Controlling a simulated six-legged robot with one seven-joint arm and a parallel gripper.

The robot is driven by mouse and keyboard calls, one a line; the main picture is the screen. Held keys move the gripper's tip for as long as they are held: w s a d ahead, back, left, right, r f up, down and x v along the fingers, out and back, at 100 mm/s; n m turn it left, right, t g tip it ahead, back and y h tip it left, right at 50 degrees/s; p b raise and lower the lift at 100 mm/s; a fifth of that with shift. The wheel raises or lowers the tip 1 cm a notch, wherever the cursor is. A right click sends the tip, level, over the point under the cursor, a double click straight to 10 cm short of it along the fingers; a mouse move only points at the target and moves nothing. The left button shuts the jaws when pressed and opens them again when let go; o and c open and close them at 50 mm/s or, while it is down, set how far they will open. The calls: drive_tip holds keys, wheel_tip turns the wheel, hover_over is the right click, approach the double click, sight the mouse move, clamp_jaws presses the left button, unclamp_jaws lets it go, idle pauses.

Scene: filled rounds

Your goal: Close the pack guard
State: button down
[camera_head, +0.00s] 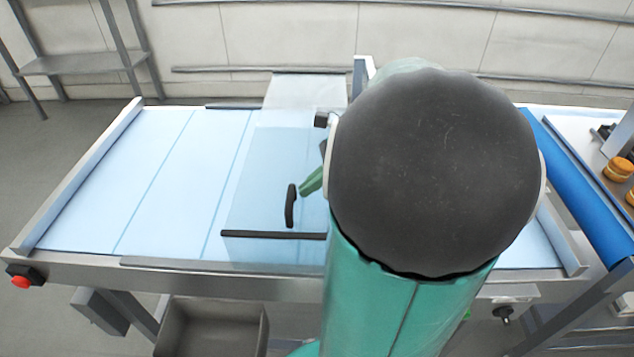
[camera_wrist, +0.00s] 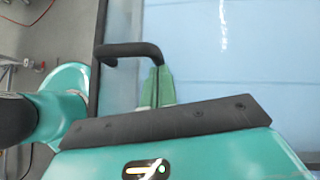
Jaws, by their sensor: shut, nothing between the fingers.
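The pack guard (camera_head: 262,180) is a clear, bluish panel over the conveyor's middle, with a dark strip along its front edge. Its right part is hidden behind my arm. A black bar handle (camera_head: 290,207) stands on it near that edge; it also shows in the wrist view (camera_wrist: 125,49), curving across the upper left. My gripper (camera_head: 306,187) has green fingers and is just right of the handle in the head view. In the wrist view, the fingers (camera_wrist: 157,80) are together and empty, with their tips close by the handle's bent end. I cannot tell whether they touch it.
The conveyor's pale blue belt (camera_head: 110,190) is bare at left. A red button (camera_head: 20,282) sits on its front left corner. A blue roller edge (camera_head: 580,190) and a surface with burger-like rounds (camera_head: 616,170) are at right. A metal bin (camera_head: 210,325) stands below.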

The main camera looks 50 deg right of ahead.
drive_tip(key=w+a, duration=1.7)
drive_tip(key=w, duration=0.3)
drive_tip(key=shift+a, duration=0.35)
drive_tip(key=shift+w+a+r, duration=0.1)
drive_tip(key=shift+a, duration=0.05)
